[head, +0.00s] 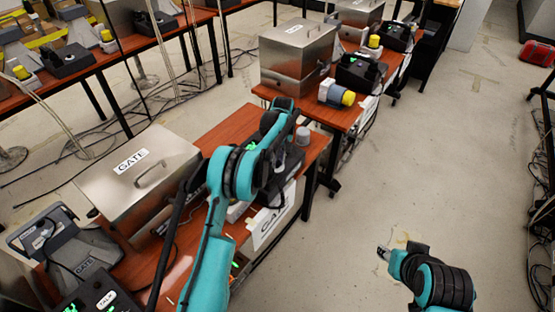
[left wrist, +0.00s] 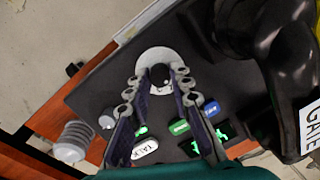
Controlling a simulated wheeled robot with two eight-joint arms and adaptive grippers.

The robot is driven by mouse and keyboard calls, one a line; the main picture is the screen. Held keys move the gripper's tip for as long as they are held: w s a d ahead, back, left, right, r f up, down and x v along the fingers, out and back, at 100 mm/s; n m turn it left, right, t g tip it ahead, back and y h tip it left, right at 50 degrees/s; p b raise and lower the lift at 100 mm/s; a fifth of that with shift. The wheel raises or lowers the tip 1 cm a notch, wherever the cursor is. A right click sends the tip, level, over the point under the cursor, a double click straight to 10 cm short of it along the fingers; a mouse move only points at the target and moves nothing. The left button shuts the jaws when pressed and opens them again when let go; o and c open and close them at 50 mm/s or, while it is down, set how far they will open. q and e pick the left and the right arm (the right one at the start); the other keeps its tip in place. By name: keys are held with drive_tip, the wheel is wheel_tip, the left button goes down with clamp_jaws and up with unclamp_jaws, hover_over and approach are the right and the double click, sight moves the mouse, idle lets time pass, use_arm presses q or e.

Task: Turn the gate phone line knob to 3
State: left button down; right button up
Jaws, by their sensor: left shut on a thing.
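In the left wrist view the gate phone's black sloped panel (left wrist: 95,92) carries a pale round dial plate (left wrist: 162,56) with a small dark knob (left wrist: 160,73) at its middle. My left gripper (left wrist: 164,84) has its two fingers on either side of the knob, shut on it. The knob's pointer and dial numbers cannot be read. In the head view my teal left arm covers most of this phone, and the gripper is hidden behind it. My right gripper (head: 384,252) hangs over bare floor at the lower right, away from the phone; its finger opening is unclear.
A black handset (left wrist: 262,40) lies beside the dial, near a GATE sign (left wrist: 310,125). Lit green buttons and a white button (left wrist: 145,148) sit below the dial. A grey ribbed cylinder (left wrist: 73,142) stands at left.

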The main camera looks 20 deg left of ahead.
sight(285, 166)
use_arm(q)
drive_tip(key=m+y+p, duration=0.1)
drive_tip(key=m, duration=0.5)
drive_tip(key=shift+d+m, duration=0.1)
drive_tip(key=shift+m, duration=0.2)
drive_tip(key=m, duration=0.5)
drive_tip(key=shift+d+y, duration=0.1)
drive_tip(key=shift+y, duration=0.3)
drive_tip(key=shift+m, duration=0.4)
drive_tip(key=c, duration=1.3)
unclamp_jaws()
drive_tip(key=shift+c, duration=0.2)
drive_tip(key=shift+r, duration=0.1)
drive_tip(key=v, duration=1.1)
drive_tip(key=shift+w+r, duration=0.15)
drive_tip(key=shift+r, duration=0.25)
drive_tip(key=shift+d, duration=0.1)
